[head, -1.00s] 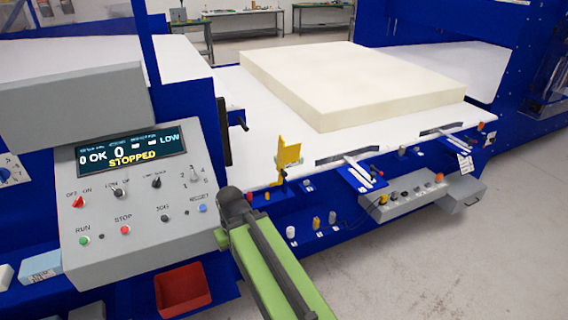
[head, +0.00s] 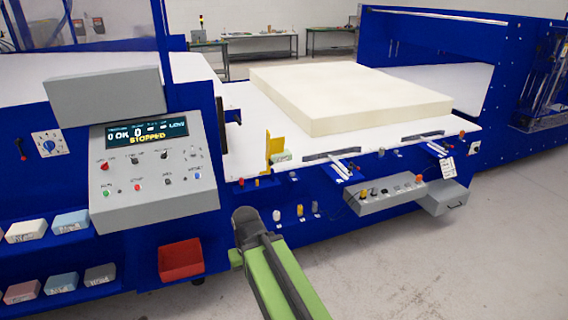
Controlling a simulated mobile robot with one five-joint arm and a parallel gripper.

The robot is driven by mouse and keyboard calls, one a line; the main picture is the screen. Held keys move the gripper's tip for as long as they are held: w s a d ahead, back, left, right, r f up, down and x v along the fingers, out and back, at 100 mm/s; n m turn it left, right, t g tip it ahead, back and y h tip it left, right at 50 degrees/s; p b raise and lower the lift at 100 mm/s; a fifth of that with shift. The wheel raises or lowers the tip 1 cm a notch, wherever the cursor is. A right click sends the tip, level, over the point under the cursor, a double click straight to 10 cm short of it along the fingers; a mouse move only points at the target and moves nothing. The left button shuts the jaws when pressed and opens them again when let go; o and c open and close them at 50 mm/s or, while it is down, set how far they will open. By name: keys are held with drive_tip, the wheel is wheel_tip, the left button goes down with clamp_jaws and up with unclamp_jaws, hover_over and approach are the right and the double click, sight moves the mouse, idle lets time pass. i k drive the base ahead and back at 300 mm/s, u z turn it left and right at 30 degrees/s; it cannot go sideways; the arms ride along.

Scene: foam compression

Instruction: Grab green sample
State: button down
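A small pale green block (head: 283,157), which looks like the green sample, sits on the white table's front edge, just right of a yellow bracket (head: 274,146). The bracket partly hides it. My green arm reaches up from the bottom edge to a dark joint, in front of the blue machine and below the block. My gripper's fingers do not show in the head view, so its opening cannot be seen.
A large cream foam slab (head: 345,112) lies on the white table (head: 240,100). A grey control panel (head: 155,185) reads STOPPED. Several coloured samples sit on lower-left shelves near a red bin (head: 181,260). Grey boxes (head: 385,200) jut out at right. Floor at lower right is clear.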

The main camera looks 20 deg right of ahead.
sight(286, 155)
drive_tip(key=z, duration=0.6)
drive_tip(key=i, duration=1)
drive_tip(key=z, duration=2)
drive_tip(key=k, duration=1.7)
drive_tip(key=u, duration=1.45)
